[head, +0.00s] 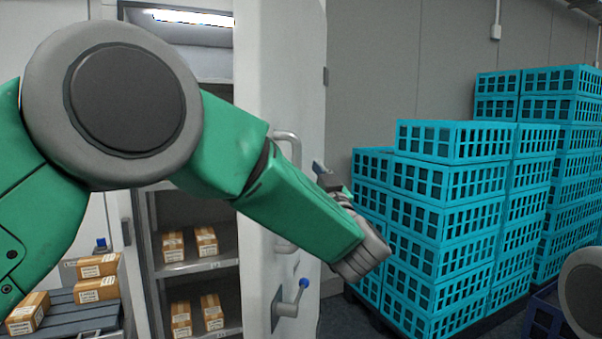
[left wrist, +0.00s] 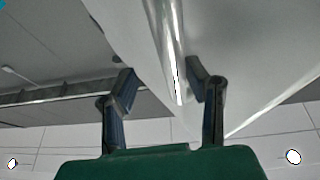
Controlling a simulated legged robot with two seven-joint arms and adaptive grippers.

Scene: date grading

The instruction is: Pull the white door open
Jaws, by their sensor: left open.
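The white door (head: 280,70) stands swung open in the head view, with its edge toward me and a lit cabinet interior showing to its left. A curved pull handle (head: 287,137) and a lever with a blue knob (head: 292,299) are on it. My left arm crosses in front of the door and hides part of it. My left gripper (head: 322,172) is partly hidden behind its wrist, to the right of the door. In the left wrist view its open fingers (left wrist: 160,85) are on either side of a pale, shiny edge of a white panel; contact is unclear.
Cabinet shelves (head: 212,253) hold several small boxes. More boxes lie on a grey surface (head: 85,316) at lower left. Tall stacks of turquoise crates (head: 440,205) stand to the right of the door. A grey round part at the right edge is mine.

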